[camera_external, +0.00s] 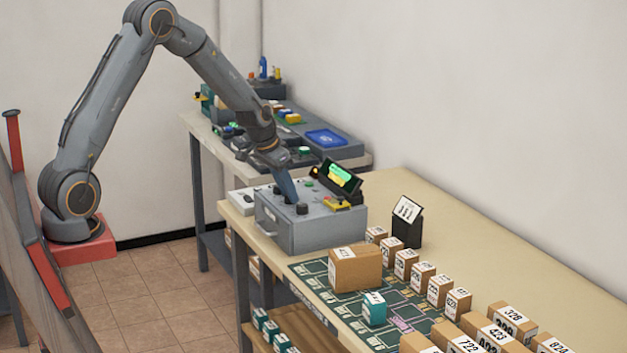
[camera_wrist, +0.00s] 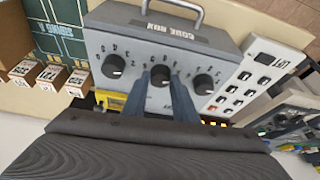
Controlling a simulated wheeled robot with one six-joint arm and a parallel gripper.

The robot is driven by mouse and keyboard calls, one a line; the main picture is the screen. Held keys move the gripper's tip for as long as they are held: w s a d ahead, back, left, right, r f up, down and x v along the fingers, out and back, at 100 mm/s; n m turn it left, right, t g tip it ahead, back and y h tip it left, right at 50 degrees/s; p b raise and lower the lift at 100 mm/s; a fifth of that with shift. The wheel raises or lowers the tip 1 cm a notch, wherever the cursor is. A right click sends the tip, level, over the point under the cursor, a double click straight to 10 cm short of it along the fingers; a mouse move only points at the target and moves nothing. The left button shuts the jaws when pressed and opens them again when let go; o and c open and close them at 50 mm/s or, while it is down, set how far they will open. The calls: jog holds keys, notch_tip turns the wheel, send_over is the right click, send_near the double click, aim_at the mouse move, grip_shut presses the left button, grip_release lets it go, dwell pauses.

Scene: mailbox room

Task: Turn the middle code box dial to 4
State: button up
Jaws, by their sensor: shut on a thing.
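In the wrist view the code box (camera_wrist: 170,32) appears upside down, with three black dials in a row. The middle dial (camera_wrist: 160,76) sits between the fingers of my gripper (camera_wrist: 160,86), which is shut on it. The other dials, one at the left (camera_wrist: 113,66) and one at the right (camera_wrist: 203,84), are free. The dial's pointer and the number it faces are too small and partly covered to read.
A white keypad panel (camera_wrist: 248,82) lies beside the box. Several cardboard parcels (camera_external: 355,268) and a teal box (camera_external: 374,308) stand on the table to the right. A second table with a blue tray (camera_external: 325,138) is farther back.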

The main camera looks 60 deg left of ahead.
jog(key=shift+n+y+p, duration=0.4)
jog(key=shift+n, duration=0.5)
jog(key=shift+w+d+f+n+y+b, duration=0.15)
jog(key=shift+n+y+b, duration=0.15)
jog(key=shift+n+b, duration=0.6)
jog(key=n+y+b, duration=0.1)
jog(key=n+b, duration=0.1)
jog(key=b, duration=0.2)
jog(key=n+g+b, duration=0.1)
jog(key=n+b, duration=0.2)
jog(key=b, duration=0.2)
jog(key=shift+w+d+f+n+g+y, duration=0.1)
jog(key=shift+w+n+g+y, duration=0.05)
jog(key=shift+n+g+y, duration=0.2)
jog(key=n+g+b, duration=0.1)
jog(key=n+b, duration=0.1)
jog(key=shift+y+b, duration=0.25)
jog(key=shift+b, duration=0.15)
jog(key=shift+r+n+g+y+b, duration=0.15)
jog(key=shift+n+g+b, duration=0.15)
jog(key=shift+n+b, duration=0.45)
jog(key=shift+r+n+g+y+b, duration=0.2)
jog(key=shift+n+b, duration=0.25)
jog(key=shift+n, duration=0.55)
jog(key=shift+f, duration=0.1)
jog(key=o, duration=1)
jog(key=shift+o, duration=0.2)
